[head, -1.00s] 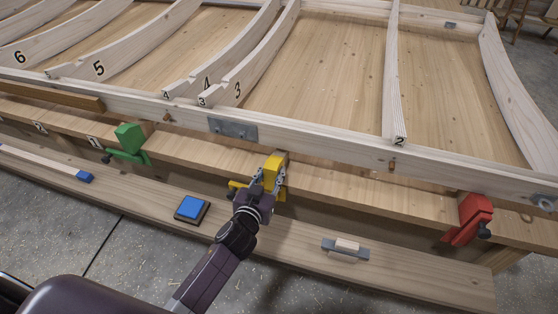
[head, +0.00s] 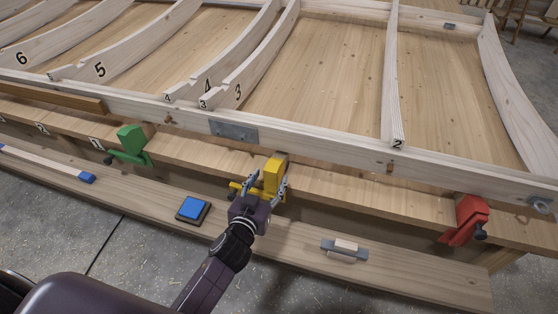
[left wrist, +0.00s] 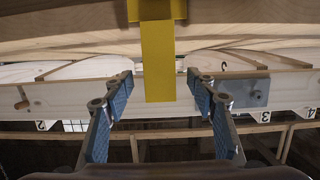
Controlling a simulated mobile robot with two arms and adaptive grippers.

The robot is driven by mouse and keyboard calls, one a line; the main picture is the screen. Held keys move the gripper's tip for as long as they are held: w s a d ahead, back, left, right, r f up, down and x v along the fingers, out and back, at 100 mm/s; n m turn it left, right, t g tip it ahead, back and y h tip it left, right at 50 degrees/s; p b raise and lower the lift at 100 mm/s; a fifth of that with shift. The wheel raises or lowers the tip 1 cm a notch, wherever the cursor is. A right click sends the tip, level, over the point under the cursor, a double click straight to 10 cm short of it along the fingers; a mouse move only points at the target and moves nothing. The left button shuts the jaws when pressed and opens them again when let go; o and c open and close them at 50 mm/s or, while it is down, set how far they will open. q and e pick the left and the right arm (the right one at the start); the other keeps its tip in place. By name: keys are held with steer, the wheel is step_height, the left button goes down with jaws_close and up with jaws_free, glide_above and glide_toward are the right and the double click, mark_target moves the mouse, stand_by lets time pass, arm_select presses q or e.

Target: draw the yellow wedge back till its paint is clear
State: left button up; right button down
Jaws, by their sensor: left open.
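The yellow wedge (head: 273,174) sits on the bench ledge against the long pale frame rail, at the middle of the head view. In the left wrist view the yellow wedge (left wrist: 158,62) hangs down from the top of the picture, between the finger lines and beyond the tips. My left gripper (head: 264,189) is open, its two fingers spread at the near end of the wedge. In the left wrist view my left gripper (left wrist: 160,95) shows a wide gap with nothing held. Whether any finger touches the wedge I cannot tell. My right gripper is not in view.
A green clamp-like block (head: 131,140) stands to the left and a red one (head: 468,217) to the right along the ledge. A blue-topped pad (head: 193,208) and a small wood-handled tool (head: 345,249) lie on the lower plank (head: 420,275). Numbered ribs fill the frame behind.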

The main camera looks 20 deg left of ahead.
arm_select(q)
steer(key=shift+r+p+v, duration=0.2)
steer(key=shift+p+v, duration=0.2)
steer(key=shift+v, duration=0.6)
steer(key=shift+r+p+v, duration=0.15)
steer(key=shift+p+v, duration=0.25)
steer(key=shift+v, duration=0.65)
steer(key=shift+w, duration=0.1)
